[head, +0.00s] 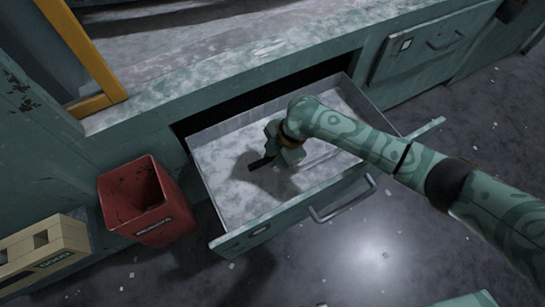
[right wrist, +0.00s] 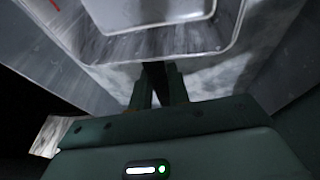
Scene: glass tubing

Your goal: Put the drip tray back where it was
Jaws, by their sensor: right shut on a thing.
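A grey metal tray with rounded corners and a raised rim, seemingly the drip tray (right wrist: 110,47), fills the top of the right wrist view. My right gripper (right wrist: 158,88) is shut at its near edge, with a dark strip between the fingers. In the head view my right gripper (head: 262,162) points down inside the open drawer (head: 235,200). I cannot clearly make out the tray's outline there, against the pale, speckled drawer floor. The exact contact at the fingertips is hard to see. My left gripper is not in view.
The drawer stands pulled out, its front handle (head: 343,199) toward me and its walls around my gripper. A red bin (head: 146,201) stands left of it, with a beige box (head: 45,255) beyond. A worktop (head: 225,62) overhangs behind. A shut drawer (head: 425,55) is at right.

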